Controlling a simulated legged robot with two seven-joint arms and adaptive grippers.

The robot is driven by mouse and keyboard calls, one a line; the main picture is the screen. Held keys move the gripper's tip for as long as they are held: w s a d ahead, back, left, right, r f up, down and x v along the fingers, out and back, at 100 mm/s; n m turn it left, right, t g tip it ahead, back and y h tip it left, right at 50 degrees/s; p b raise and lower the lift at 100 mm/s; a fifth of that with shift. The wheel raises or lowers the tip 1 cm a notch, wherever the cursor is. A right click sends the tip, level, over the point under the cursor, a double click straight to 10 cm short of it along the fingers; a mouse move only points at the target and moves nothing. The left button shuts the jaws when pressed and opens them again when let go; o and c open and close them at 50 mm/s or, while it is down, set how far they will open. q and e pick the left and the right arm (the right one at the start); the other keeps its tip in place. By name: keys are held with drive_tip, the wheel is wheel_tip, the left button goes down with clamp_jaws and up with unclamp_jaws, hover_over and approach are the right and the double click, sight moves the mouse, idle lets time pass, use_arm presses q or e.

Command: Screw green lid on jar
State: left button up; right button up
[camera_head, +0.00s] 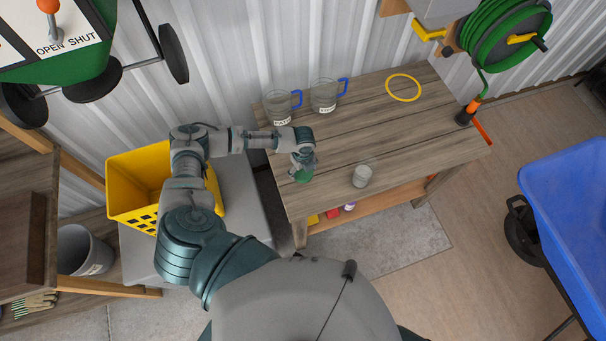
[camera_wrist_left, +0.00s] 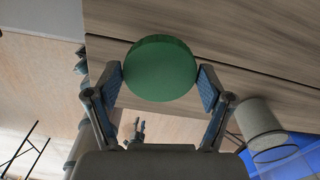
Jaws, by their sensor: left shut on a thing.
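The green lid (camera_head: 303,176) is round and flat. My left gripper (camera_head: 301,165) is shut on it near the left front edge of the workbench. In the left wrist view the lid (camera_wrist_left: 160,69) sits between the two blue-padded fingers of the gripper (camera_wrist_left: 160,80), gripped by its rim. The jar (camera_head: 362,176), small and clear grey, stands upright near the bench's front edge, right of the lid and apart from it. It also shows in the left wrist view (camera_wrist_left: 257,118), at the lower right. Nothing green is on it. My right gripper is not in view.
The wooden workbench (camera_head: 425,135) carries two glass mugs with blue handles (camera_head: 279,107) (camera_head: 325,95) at the back left and a yellow ring (camera_head: 403,88) at the back. The middle is clear. A yellow crate (camera_head: 135,180) stands left, a blue bin (camera_head: 570,205) right.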

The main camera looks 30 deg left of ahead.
sight(303, 172)
use_arm(q)
wheel_tip(303, 172, up, 6)
drive_tip(key=shift+f, duration=0.25)
